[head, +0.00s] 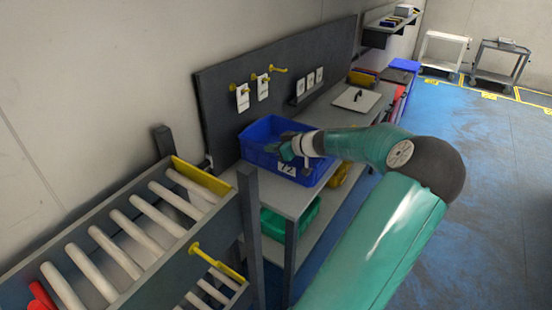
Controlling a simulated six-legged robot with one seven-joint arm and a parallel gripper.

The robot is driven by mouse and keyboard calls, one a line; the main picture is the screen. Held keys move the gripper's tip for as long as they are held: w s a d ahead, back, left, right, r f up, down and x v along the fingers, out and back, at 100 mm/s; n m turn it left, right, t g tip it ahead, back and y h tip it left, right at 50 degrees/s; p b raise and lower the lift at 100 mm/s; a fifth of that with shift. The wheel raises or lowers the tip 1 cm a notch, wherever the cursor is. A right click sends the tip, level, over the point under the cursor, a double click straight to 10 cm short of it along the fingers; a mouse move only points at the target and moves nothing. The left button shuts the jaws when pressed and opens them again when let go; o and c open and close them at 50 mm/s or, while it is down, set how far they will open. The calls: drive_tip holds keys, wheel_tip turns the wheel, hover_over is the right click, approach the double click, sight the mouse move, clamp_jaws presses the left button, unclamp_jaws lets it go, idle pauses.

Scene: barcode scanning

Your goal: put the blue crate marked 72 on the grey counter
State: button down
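The blue crate (262,133) with the label 72 (287,169) stands upright on the near end of the grey counter (295,198), in front of the dark back panel. My gripper (285,150) is at the crate's right part, over or at its rim, reached by my green arm from the right. The fingers are small and partly merge with the crate's edge, so I cannot tell whether they are open or touching it. The arm hides part of the crate's right side.
A roller rack (130,250) with a yellow end stop stands at the near left. A green crate (300,217) and a yellow bin (340,174) sit on the lower shelf. A white board (356,99) lies farther along the counter. The blue floor (480,200) at right is clear.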

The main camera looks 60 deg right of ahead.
drive_tip(key=d+f, duration=0.1)
drive_tip(key=w+d+f, duration=0.1)
drive_tip(key=f, duration=0.1)
drive_tip(key=d+f, duration=0.2)
drive_tip(key=shift+w+d+f, duration=0.1)
drive_tip(key=shift+w, duration=0.2)
drive_tip(key=shift+w+d+f, duration=0.1)
drive_tip(key=shift+d+f, duration=0.05)
drive_tip(key=shift+f, duration=0.8)
drive_tip(key=shift+d+f, duration=0.1)
drive_tip(key=shift+f, duration=0.85)
drive_tip(key=c, duration=1.6)
unclamp_jaws()
drive_tip(key=shift+c, duration=0.2)
drive_tip(key=v, duration=1.2)
